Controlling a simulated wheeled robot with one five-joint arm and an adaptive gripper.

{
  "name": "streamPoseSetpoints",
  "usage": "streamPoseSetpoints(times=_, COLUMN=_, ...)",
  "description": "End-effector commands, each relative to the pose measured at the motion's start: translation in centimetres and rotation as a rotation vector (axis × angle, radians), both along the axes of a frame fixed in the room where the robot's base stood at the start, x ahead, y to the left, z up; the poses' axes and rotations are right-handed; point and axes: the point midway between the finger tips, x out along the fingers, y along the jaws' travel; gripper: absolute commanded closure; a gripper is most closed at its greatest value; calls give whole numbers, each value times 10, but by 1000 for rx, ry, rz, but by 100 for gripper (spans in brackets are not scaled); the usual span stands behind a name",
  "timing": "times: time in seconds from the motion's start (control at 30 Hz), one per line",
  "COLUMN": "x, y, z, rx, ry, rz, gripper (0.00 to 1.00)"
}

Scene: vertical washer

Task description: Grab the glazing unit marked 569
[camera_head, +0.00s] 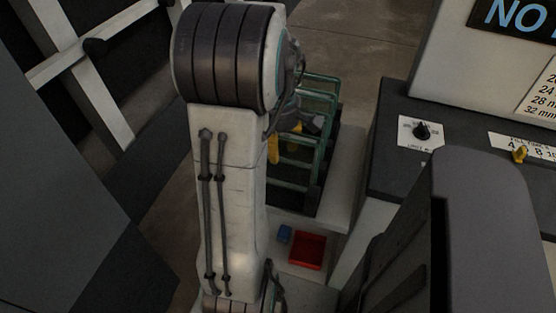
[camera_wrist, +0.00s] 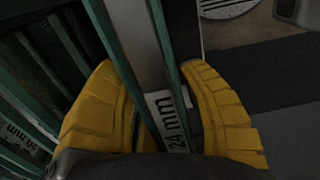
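Several green-edged glazing units (camera_head: 318,100) stand upright in a dark rack, partly hidden behind my arm in the head view. The wrist view looks along a unit with a grey spacer and a white label reading "24 mm" (camera_wrist: 167,118). No mark 569 is readable in either view. My gripper (camera_wrist: 150,68) has its yellow fingers on either side of this unit. The fingers are apart, with a narrow dark gap by the right one; whether the left one touches the glass is unclear. The gripper also shows in the head view (camera_head: 284,140), among the units.
Another unit labelled "20 mm" (camera_wrist: 25,138) stands close on the left in the wrist view. A red tray (camera_head: 307,251) and a small blue box (camera_head: 284,234) sit in front of the rack. A dark-topped machine (camera_head: 400,170) with knobs stands to the right.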

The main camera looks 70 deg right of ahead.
Motion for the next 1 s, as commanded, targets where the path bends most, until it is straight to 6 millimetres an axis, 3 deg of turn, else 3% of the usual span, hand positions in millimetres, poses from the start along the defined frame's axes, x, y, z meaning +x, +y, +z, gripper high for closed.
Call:
streamPoseSetpoints(times=0.37, x=0, y=0, z=0, rx=0, ry=0, rz=0, gripper=99)
streamPoseSetpoints(times=0.73, x=0, y=-1, z=6, rx=-4, ry=-1, rz=0, gripper=100)
streamPoseSetpoints(times=1.0, x=0, y=-2, z=41, rx=-8, ry=-1, rz=0, gripper=100)
